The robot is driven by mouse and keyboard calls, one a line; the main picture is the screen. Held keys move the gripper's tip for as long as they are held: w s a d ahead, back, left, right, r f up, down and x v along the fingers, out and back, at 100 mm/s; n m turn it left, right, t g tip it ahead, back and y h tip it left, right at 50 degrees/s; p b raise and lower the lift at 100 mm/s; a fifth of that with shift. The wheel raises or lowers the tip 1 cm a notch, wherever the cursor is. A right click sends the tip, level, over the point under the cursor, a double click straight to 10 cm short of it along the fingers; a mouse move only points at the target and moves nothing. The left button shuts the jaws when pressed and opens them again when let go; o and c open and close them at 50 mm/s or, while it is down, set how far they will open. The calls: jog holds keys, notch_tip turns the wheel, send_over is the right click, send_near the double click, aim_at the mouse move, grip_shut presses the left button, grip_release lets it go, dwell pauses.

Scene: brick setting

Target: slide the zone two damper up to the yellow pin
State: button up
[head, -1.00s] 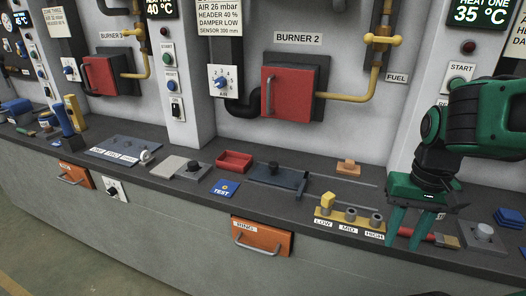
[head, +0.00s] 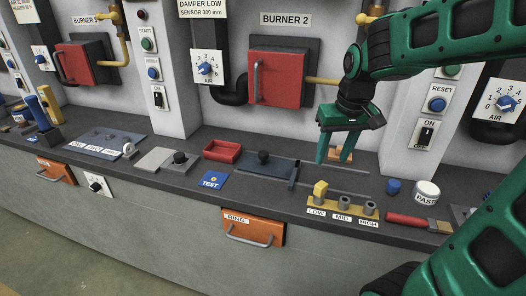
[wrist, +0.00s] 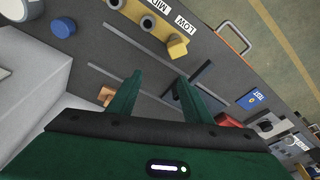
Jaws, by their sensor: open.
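The zone two damper (head: 268,167) is a dark slate plate with a black knob and an upright end bar, lying on the bench below Burner 2. Its end bar shows in the wrist view (wrist: 204,84). The yellow pin (head: 320,187) stands at the LOW end of a yellow block (head: 342,204); the pin also shows in the wrist view (wrist: 177,46). The damper's end bar is left of the pin, with a gap between them. My gripper (head: 334,160) is open and empty, pointing down over the slots, right of the damper's end bar and touching nothing I can make out.
An orange block (head: 338,154) sits behind my fingers. Two thin slots run rightward along the bench. A red tray (head: 222,151) and blue TEST pad (head: 212,181) are left. A blue cap (head: 393,186), white FAST knob (head: 426,192) and red-handled brush (head: 408,220) are right.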

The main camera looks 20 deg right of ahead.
aim_at(264, 152)
jog(key=w+a+r+n+t, duration=0.2)
jog(key=w+a+n, duration=0.2)
jog(key=w+a, duration=0.95)
jog(key=shift+y, duration=0.4)
jog(key=x, duration=0.3)
jog(key=d+x, duration=0.1)
jog(key=x, duration=0.3)
jog(key=w+x, duration=0.1)
jog(key=x, duration=0.3)
jog(key=shift+w+d, duration=0.1)
jog(key=shift+d, duration=0.2)
jog(key=shift+c, duration=0.3)
grip_shut()
jog(key=s+d, duration=0.1)
jog(key=d, duration=0.1)
jog(key=s+d, duration=0.2)
jog(key=shift+s+d, duration=0.2)
jog(key=shift+d, duration=0.15)
